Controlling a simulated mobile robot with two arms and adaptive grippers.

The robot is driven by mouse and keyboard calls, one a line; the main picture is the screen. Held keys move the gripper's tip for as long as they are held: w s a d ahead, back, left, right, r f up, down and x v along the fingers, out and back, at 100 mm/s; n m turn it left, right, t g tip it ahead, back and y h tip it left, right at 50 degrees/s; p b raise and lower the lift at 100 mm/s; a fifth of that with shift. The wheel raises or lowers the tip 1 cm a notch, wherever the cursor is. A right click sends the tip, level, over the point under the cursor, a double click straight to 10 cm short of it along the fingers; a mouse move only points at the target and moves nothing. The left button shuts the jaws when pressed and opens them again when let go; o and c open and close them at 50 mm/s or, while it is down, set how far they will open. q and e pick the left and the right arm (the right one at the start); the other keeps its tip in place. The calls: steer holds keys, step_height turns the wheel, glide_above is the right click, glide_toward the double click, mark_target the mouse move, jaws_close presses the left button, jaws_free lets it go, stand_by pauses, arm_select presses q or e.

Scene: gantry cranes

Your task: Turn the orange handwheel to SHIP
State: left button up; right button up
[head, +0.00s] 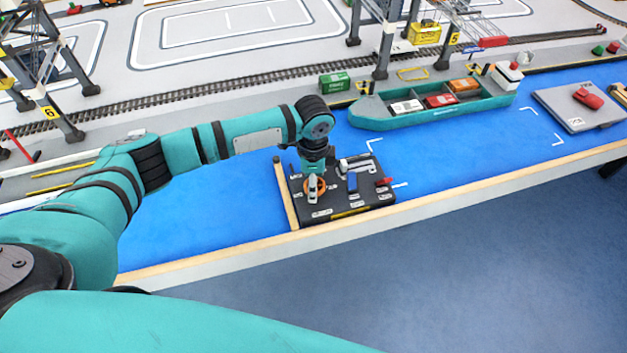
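The orange handwheel (322,187) sits on a black control panel (345,207) at the near edge of the blue table. My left gripper (313,188) points down right over the handwheel and covers much of it. I cannot tell from this view whether its fingers are closed on the wheel or only above it. The small white labels on the panel are too small to read, so the SHIP mark and the wheel's setting cannot be made out. My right gripper is not in view.
The panel also carries a blue lever (352,182), a grey handle (357,164) and a red knob (384,182). A wooden strip (286,196) runs along its left side. A teal ship (435,107) with cars and containers lies behind. Blue surface left of the panel is clear.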

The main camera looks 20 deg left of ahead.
arm_select(q)
steer(key=c, duration=0.8)
steer(key=shift+r+n+p, duration=0.15)
steer(key=shift+n+p, duration=0.25)
steer(key=shift+p, duration=0.35)
steer(key=n+p, duration=0.3)
steer(key=p, duration=0.1)
steer(key=n+p, duration=0.3)
steer(key=p, duration=0.1)
steer(key=shift+s+d+r+n, duration=0.1)
steer(key=shift+s+n, duration=0.05)
steer(key=shift+n, duration=0.15)
steer(key=shift+n+p, duration=1.1)
steer(key=shift+p, duration=0.15)
steer(key=shift+f+n+p, duration=0.2)
steer(key=shift+n+p, duration=0.6)
steer(key=shift+n, duration=0.3)
steer(key=o, duration=1.2)
